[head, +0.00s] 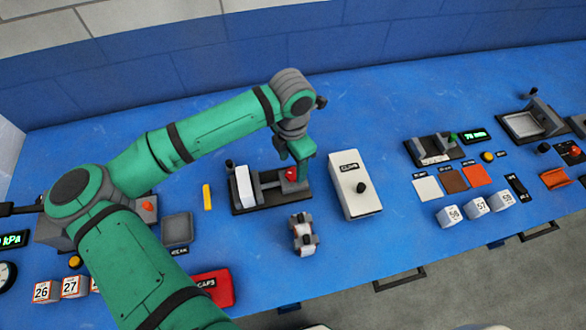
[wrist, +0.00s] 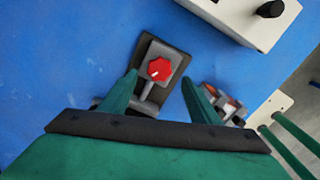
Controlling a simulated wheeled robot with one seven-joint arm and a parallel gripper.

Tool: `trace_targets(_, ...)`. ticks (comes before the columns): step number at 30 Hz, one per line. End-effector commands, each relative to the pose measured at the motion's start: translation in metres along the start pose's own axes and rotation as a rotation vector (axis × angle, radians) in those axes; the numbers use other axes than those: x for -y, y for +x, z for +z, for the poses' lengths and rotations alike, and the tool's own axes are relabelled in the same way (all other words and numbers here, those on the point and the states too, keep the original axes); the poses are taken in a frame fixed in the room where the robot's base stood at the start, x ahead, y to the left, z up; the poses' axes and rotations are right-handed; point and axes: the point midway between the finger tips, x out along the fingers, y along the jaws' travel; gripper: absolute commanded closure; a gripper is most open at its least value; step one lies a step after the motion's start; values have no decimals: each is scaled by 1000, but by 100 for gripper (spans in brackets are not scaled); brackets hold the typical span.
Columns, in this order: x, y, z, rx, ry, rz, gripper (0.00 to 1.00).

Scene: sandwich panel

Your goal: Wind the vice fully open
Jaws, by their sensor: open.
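What looks like the vice (head: 270,203) is a dark base on the blue bench, with a pale upright block (head: 244,187) at its left and a red knob (head: 290,174) at its right. In the wrist view the red knob (wrist: 159,68) is faceted, with a pale mark, on a grey block with a grey rod. My gripper (head: 301,150) is over the knob end, pointing down. In the wrist view my gripper (wrist: 159,82) is open, with a finger on each side of the knob and visible gaps.
A white box with a black knob (head: 361,188) stands close to the right of the vice. A small grey wheeled-looking part (head: 303,236) lies in front. A yellow stick (head: 207,197) lies to the left. Another dark fixture (head: 435,150) stands further right beside a green display (head: 475,135).

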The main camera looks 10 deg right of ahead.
Motion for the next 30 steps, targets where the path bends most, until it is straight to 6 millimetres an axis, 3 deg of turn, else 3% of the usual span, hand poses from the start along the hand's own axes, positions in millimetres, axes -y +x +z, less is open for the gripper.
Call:
trace_targets(3,2,19,2,1,3,-2,43)
trace_targets(9,2,36,3,1,6,-1,43)
trace_targets(20,2,40,3,1,6,0,43)
trace_targets(25,2,40,3,1,6,0,84)
trace_targets(30,2,40,3,0,3,0,84)
